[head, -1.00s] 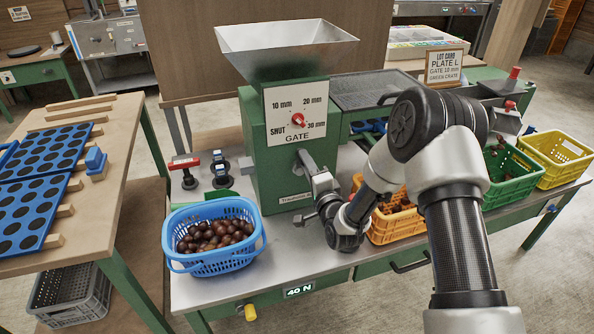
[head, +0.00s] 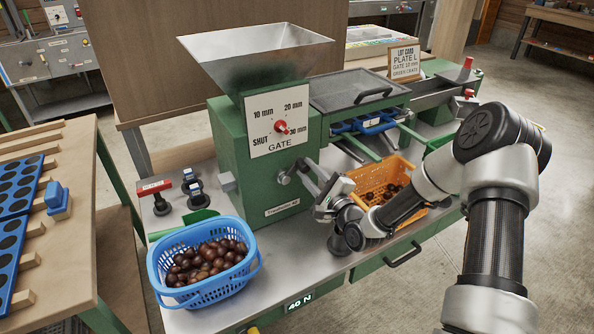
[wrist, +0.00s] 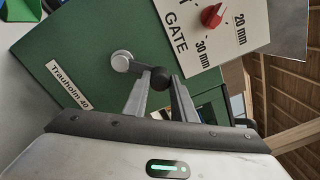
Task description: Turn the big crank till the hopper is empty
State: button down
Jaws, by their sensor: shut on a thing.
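The green machine (head: 227,150) stands on the bench with the steel hopper (head: 255,55) on top. The hopper's inner walls show bare metal; its bottom is hidden. The crank (head: 284,177) sticks out of the machine's front below the gate plate.
A blue basket (head: 180,292) of chestnuts stands at the machine's front left. An orange crate (head: 385,170) with chestnuts is right of the crank, partly behind my arm. The red gate knob (head: 281,127) sits above. A lot card (head: 404,62) stands behind.

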jog(key=shift+w+d+f+m, duration=0.15)
jog(key=shift+d+f+m, duration=0.2)
jog(key=shift+m, duration=0.4)
jog(key=shift+w+d+f+m, duration=0.1)
jog(key=shift+d+f+m, duration=0.1)
jog(key=shift+f+m, duration=0.4)
jog(key=shift+r+m, duration=0.1)
jog(key=shift+m, duration=0.15)
jog(key=c, duration=1.5)
grip_release()
jog(key=shift+o, duration=0.2)
jog(key=p+v, duration=0.2)
jog(key=v, duration=1.5)
jog(key=shift+s, duration=0.2)
